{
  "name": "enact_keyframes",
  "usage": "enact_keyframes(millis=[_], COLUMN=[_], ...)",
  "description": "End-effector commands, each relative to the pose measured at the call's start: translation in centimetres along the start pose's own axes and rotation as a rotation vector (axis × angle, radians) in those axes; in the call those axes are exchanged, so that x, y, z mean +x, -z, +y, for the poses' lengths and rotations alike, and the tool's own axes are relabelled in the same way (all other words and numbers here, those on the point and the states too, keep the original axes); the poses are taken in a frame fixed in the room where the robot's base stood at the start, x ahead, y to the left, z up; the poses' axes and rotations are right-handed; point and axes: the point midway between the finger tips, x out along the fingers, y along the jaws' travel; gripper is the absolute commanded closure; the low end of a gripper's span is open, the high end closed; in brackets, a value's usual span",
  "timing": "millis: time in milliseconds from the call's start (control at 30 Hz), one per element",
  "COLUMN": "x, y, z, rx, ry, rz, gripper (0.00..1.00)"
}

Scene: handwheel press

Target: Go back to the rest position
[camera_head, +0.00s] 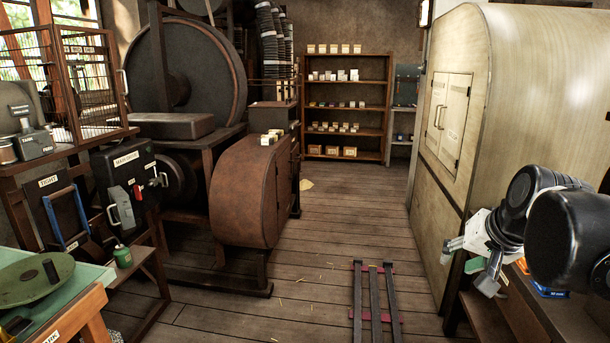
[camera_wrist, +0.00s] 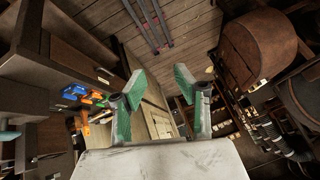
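My gripper (camera_head: 462,255) is at the right side of the head view, in front of the large cream rounded cabinet (camera_head: 455,150). Its fingers point to the left. In the wrist view my gripper (camera_wrist: 158,82) shows two fingers with green pads set wide apart. It is open, with nothing between the fingers. My dark arm links cover part of the right edge of the head view.
A handwheel (camera_head: 40,280) stands on a bench at the front left. A shelf (camera_head: 345,105) with small boxes stands at the back. Orange and blue items (camera_wrist: 85,97) lie left of my fingers.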

Motion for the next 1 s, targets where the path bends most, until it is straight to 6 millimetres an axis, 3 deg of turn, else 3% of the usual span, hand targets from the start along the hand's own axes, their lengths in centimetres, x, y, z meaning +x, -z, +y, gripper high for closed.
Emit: enact_keyframes(millis=[100, 300, 500, 700, 1000], x=[-1.3, -2.6, -3.1, -3.1, -3.1], y=[-4.5, -11.2, -15.9, -17.5, -17.5], z=[-2.2, -3.9, -4.3, -4.3, -4.2], rx=[-0.106, -0.273, -0.394, -0.439, -0.439], ry=[0.000, -0.003, -0.005, -0.006, -0.006], rz=[-0.008, -0.011, -0.006, -0.002, -0.002], gripper=[0.70, 0.70, 0.70, 0.70, 0.70])
